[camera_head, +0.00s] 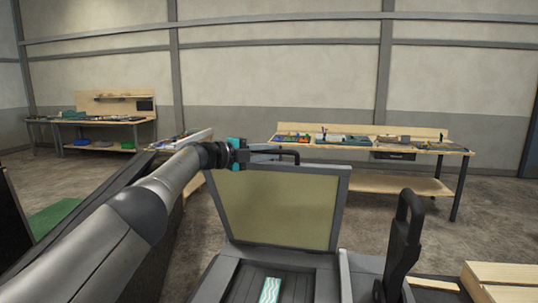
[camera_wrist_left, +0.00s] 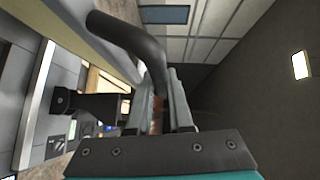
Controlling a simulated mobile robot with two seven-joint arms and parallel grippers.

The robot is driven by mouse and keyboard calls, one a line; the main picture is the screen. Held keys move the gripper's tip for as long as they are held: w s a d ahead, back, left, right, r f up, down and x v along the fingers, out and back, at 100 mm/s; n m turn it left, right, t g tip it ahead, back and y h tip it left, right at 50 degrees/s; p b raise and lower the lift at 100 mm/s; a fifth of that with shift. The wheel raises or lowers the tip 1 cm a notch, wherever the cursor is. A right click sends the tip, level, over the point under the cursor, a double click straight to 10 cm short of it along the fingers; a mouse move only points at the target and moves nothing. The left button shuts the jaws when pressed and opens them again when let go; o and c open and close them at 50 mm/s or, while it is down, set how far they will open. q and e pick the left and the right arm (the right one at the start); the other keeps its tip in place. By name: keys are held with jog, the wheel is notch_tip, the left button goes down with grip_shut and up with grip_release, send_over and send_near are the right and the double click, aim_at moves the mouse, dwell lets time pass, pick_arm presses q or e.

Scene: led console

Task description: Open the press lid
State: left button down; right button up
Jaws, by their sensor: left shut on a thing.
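The press lid (camera_head: 278,208) stands raised and tilted back from the press base (camera_head: 240,283) in the head view, its yellowish inner panel facing me. Its dark handle (camera_head: 289,153) is at the lid's top edge. My left gripper (camera_head: 262,152) reaches in from the left and is shut on this handle. In the left wrist view the curved handle bar (camera_wrist_left: 128,38) runs down between the fingers of my left gripper (camera_wrist_left: 160,105). A strip with a green and white wave pattern (camera_head: 270,290) lies in the base. My right gripper is out of view.
A black upright lever (camera_head: 402,243) stands right of the lid. Wooden pieces (camera_head: 500,277) are at the lower right. A workbench with small parts (camera_head: 420,148) stands behind, and another bench (camera_head: 105,120) at the far left. Open floor lies between.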

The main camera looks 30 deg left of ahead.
pick_arm(q)
jog(key=shift+w, duration=0.2)
dwell(0.4)
jog(key=c, duration=0.8)
grip_release()
jog(key=shift+c, duration=0.2)
jog(key=shift+a, duration=0.15)
jog(key=shift+s+a+r, duration=0.1)
jog(key=shift+s+a, duration=0.3)
jog(key=shift+s, duration=0.15)
jog(key=shift+s+a+p, duration=0.2)
jog(key=shift+s+p, duration=0.1)
jog(key=shift+s, duration=0.4)
jog(key=b+v, duration=0.3)
jog(key=v, duration=0.9)
